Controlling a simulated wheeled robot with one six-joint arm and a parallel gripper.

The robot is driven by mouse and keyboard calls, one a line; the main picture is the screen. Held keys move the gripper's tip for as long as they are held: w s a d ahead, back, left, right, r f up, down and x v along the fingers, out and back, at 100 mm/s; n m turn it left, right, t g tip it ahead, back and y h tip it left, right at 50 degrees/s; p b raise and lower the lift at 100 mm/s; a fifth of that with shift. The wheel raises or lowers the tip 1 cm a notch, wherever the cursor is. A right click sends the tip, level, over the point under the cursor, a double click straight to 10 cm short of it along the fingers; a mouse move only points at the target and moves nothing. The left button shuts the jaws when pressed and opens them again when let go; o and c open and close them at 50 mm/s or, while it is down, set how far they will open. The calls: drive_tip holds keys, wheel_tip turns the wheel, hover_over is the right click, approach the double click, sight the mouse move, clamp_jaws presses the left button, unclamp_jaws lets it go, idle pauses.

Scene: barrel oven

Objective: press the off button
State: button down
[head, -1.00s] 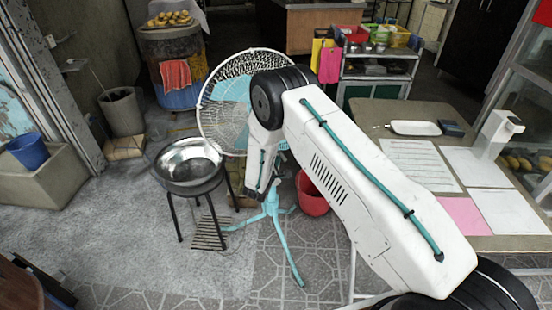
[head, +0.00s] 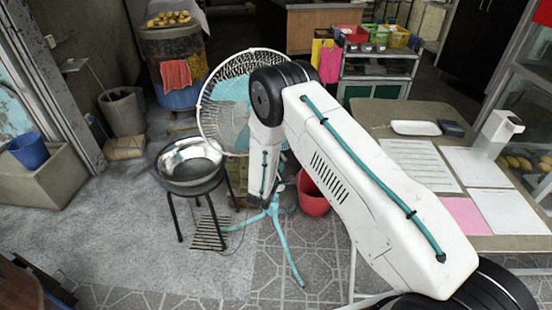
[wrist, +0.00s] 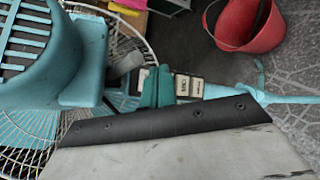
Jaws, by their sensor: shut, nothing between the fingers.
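A turquoise pedestal fan with a round white wire grille (head: 207,105) stands behind my arm in the head view. In the wrist view its turquoise motor housing (wrist: 45,50) fills the upper left. A small panel with pale buttons (wrist: 188,87) sits on its stand; the lettering is too small to tell which is the off button. My gripper (wrist: 157,87) shows as dark teal fingertips, shut and empty, just left of the visible buttons. The fingertips overlap part of the panel in the picture; I cannot tell whether they touch it. In the head view my arm hides the panel.
A red bucket (head: 313,203) stands right of the fan's stand and also shows in the wrist view (wrist: 252,25). A metal bowl (head: 190,165) rests on a black stool to the left. A table with papers (head: 375,118) stands at the right.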

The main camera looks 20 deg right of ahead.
drive_tip(key=shift+s+d, duration=0.15)
drive_tip(key=shift+s, duration=0.7)
drive_tip(key=shift+s+d, duration=0.15)
drive_tip(key=shift+s, duration=0.65)
drive_tip(key=s+d+g+h, duration=0.3)
drive_tip(key=s+d, duration=0.1)
drive_tip(key=s, duration=0.1)
drive_tip(key=s+d+r+m+g+h, duration=0.1)
drive_tip(key=s+d+r+m+g, duration=0.35)
drive_tip(key=s+r, duration=0.3)
drive_tip(key=s+d+r+m+g+h, duration=0.1)
drive_tip(key=s+d+r+m+g, duration=0.2)
drive_tip(key=s+r+g, duration=0.45)
drive_tip(key=s+a+r+m+t+y, duration=0.1)
drive_tip(key=s+a+r+m+y, duration=0.1)
drive_tip(key=s+r, duration=0.6)
drive_tip(key=s+a+r+m+t+y, duration=0.1)
drive_tip(key=s+a+r+m+y, duration=0.2)
drive_tip(key=s+r+m+y, duration=0.2)
drive_tip(key=s+a+r+m+t+y, duration=0.1)
drive_tip(key=s+r+y, duration=0.5)
drive_tip(key=s+r, duration=0.7)
drive_tip(key=shift+s+a+r+m, duration=0.25)
drive_tip(key=shift+a+m, duration=0.55)
drive_tip(key=shift+m, duration=0.35)
drive_tip(key=shift+d+f, duration=0.1)
drive_tip(key=shift+d, duration=0.05)
